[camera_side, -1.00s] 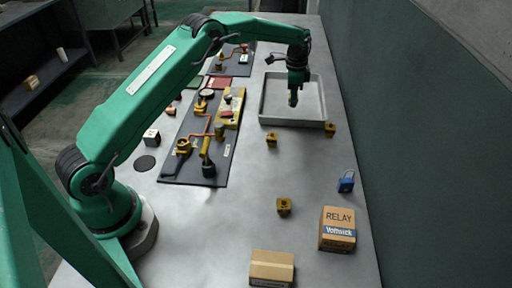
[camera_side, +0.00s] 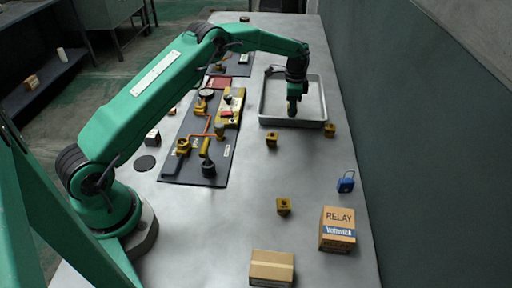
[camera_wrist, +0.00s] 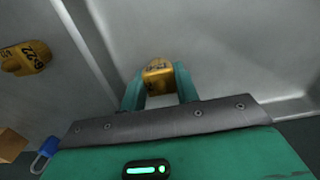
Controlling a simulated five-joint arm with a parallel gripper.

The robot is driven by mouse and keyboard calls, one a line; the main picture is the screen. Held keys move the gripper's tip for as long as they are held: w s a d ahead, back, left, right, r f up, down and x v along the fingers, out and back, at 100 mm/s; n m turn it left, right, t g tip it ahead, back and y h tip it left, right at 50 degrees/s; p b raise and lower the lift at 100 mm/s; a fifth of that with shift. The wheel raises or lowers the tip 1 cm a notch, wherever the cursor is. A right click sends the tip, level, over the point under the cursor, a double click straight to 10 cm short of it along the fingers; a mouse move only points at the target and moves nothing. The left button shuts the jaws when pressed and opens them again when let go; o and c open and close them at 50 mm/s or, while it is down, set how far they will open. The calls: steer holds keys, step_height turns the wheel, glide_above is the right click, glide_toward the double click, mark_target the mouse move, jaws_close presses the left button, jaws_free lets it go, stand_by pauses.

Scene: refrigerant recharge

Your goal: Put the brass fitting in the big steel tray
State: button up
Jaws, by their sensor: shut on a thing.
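The big steel tray (camera_side: 290,123) is a shallow grey tray on the far part of the bench, and its wall and floor fill much of the wrist view (camera_wrist: 230,40). My gripper (camera_side: 292,112) points down inside the tray's outline, near its front side. In the wrist view my gripper (camera_wrist: 160,88) is shut on a yellow-brass fitting (camera_wrist: 158,72) with dark marks, held between the fingertips over the tray floor. In the side view the fitting is mostly hidden by the fingers. I cannot tell whether it touches the floor.
Similar brass pieces lie outside the tray: one by its front right corner (camera_side: 330,130), one in front (camera_side: 271,139), one nearer (camera_side: 284,205). A blue padlock (camera_side: 346,182), a RELAY box (camera_side: 338,229), a small carton (camera_side: 272,267) and a dark fixture board (camera_side: 195,180) are around.

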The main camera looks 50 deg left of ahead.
steer(key=shift+f, duration=0.1)
steer(key=o, duration=1)
step_height(320, 180, up, 11)
steer(key=shift+r, duration=0.65)
steer(key=shift+r, duration=0.1)
